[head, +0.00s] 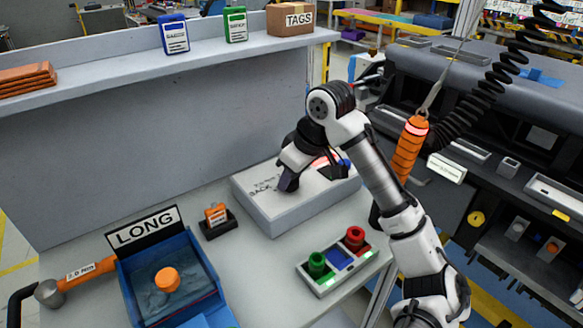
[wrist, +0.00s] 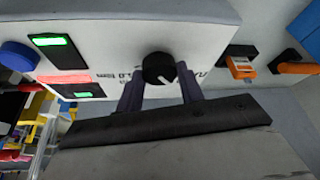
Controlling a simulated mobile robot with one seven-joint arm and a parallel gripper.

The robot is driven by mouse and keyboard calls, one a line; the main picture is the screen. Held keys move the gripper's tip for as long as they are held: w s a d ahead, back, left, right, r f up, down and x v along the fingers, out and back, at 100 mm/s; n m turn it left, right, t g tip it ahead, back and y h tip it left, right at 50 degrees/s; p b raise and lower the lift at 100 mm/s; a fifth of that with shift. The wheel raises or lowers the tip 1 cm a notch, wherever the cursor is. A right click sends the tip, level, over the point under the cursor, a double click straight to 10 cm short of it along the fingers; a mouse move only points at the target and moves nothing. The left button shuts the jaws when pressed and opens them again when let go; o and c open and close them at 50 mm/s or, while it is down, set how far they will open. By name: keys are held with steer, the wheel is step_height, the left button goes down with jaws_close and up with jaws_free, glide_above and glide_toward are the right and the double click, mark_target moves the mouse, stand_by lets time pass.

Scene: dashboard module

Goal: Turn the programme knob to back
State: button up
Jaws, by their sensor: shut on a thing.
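The programme knob (wrist: 159,66) is round and black with a white pointer line. It sits on the top face of a white control box (head: 285,213), between my gripper's fingers in the wrist view. My gripper (wrist: 161,88) is shut on the knob, one finger on either side. In the wrist view the pointer line runs toward the lower right of the knob. In the head view my gripper (head: 289,184) comes down on the box beside the printed word BACK (head: 261,189) and hides the knob. The other printed labels are partly covered or too small to read.
A button box (head: 343,262) with green, blue and red parts stands in front. A blue LONG bin (head: 140,290), a hammer (head: 80,274) and a small orange item in a black holder (head: 217,221) are at left. An orange hanging tool (head: 408,150) is right of my arm.

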steer(key=shift+w+n+g+y+p, duration=0.15)
steer(key=shift+n+g+p, duration=0.3)
steer(key=shift+n, duration=0.5)
steer(key=shift+s+n+g+y+p, duration=0.2)
steer(key=shift+n+p, duration=0.35)
steer(key=shift+n, duration=0.4)
steer(key=o, duration=1)
steer(key=v, duration=1.4)
steer(key=shift+w, duration=0.25)
